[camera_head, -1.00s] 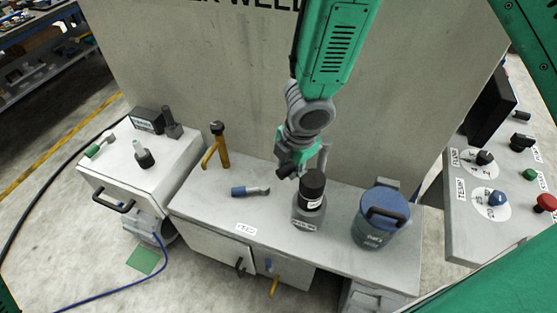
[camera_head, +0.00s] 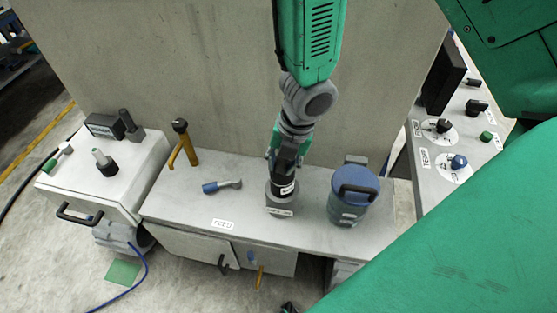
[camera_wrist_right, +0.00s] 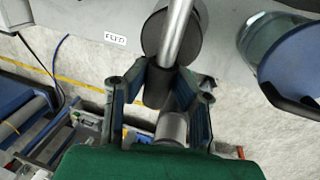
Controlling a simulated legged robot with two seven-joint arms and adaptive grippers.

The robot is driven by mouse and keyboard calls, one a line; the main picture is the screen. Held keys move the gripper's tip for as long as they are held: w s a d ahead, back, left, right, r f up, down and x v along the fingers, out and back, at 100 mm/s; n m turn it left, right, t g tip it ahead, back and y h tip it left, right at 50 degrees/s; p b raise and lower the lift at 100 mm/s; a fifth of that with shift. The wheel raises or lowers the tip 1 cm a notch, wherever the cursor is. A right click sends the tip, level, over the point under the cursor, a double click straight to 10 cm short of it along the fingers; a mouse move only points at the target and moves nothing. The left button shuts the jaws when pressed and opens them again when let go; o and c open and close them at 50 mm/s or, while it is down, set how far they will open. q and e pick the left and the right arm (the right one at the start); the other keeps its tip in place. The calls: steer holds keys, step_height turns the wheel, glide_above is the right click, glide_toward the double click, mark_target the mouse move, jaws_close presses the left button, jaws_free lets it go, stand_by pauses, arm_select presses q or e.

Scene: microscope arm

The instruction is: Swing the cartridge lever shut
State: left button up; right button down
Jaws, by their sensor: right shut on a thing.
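The cartridge unit is a black cylinder on a grey round base (camera_head: 281,205), standing on the grey bench beside the blue-lidded canister. My right gripper (camera_head: 287,155) reaches down from above and covers the unit's upper part in the head view. In the right wrist view, the fingers of my right gripper (camera_wrist_right: 160,100) are on both sides of a dark grip (camera_wrist_right: 157,85) at the end of a silver rod, which looks like the lever. The gripper is shut on it. The dark round body (camera_wrist_right: 180,35) lies behind the rod. My left gripper is not seen.
A blue-lidded canister (camera_head: 355,190) stands close on the right. A blue-and-grey tool (camera_head: 221,186) lies to the left, with a yellow-handled valve (camera_head: 183,145) behind it. A white box (camera_head: 100,180) with knobs is further left. A control panel (camera_head: 455,150) is at right.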

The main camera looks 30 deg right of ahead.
steer(key=shift+a+r, duration=0.15)
steer(key=shift+r, duration=0.05)
steer(key=c, duration=1.7)
jaws_free()
steer(key=o, duration=0.4)
steer(key=shift+s, duration=0.1)
steer(key=shift+s+a+r, duration=0.15)
steer(key=shift+s+a, duration=0.05)
steer(key=shift+s, duration=0.05)
steer(key=shift+w+r, duration=0.15)
steer(key=shift+w, duration=0.05)
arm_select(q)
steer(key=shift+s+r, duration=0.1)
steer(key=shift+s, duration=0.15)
arm_select(e)
steer(key=shift+s+d+r, duration=0.3)
steer(key=shift+d+r, duration=0.05)
steer(key=shift+r, duration=1.55)
steer(key=shift+s+d+r, duration=0.35)
steer(key=shift+r, duration=1.55)
steer(key=shift+s+d+r, duration=0.3)
steer(key=shift+d+r, duration=0.05)
steer(key=shift+r, duration=1.55)
